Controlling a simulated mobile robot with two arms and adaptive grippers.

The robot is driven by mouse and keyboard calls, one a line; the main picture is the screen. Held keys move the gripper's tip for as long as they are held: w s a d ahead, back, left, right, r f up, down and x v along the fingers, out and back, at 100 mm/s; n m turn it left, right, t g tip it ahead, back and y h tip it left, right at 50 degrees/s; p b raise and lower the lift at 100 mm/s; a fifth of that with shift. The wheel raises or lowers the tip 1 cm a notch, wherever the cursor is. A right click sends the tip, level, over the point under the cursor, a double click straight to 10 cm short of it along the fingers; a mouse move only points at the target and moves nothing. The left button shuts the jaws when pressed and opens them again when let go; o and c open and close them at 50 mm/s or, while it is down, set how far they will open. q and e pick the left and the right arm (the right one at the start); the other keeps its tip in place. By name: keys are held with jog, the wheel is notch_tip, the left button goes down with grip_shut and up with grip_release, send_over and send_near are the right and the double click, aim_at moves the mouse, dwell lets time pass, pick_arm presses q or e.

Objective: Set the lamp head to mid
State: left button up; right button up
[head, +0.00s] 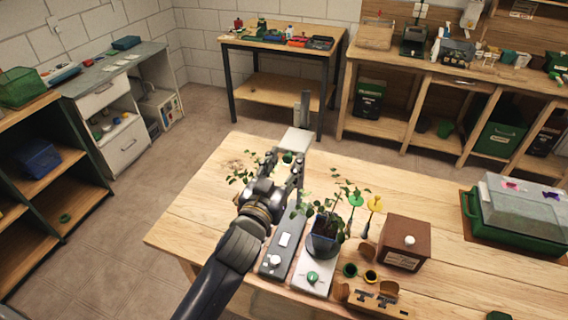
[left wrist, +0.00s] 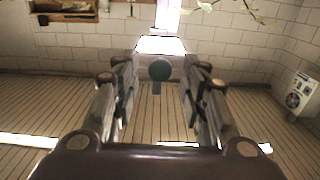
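The lamp head (head: 296,139) is a pale panel above the table's far side, with a grey post (head: 303,108) rising behind it. In the left wrist view the lamp head (left wrist: 160,45) glows white straight ahead. A round green knob (left wrist: 160,69) shows just below it, and it also shows in the head view (head: 288,157). My left gripper (head: 285,162) is open, its fingers on either side of the knob in the picture. Gaps show between knob and fingers (left wrist: 160,88); I cannot tell the depth between them. My right gripper is out of view.
A potted seedling (head: 323,240) stands on a white base with a green dial (head: 313,277), right of my left arm. Beside it are a dark control box (head: 277,257), yellow and green stakes and a brown box (head: 404,241). A green lidded tray (head: 515,235) stands at right.

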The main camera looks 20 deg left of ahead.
pick_arm(q)
jog(key=shift+s+f, duration=0.15)
jog(key=shift+s, duration=0.35)
jog(key=s, duration=1.1)
jog(key=shift+a, duration=0.2)
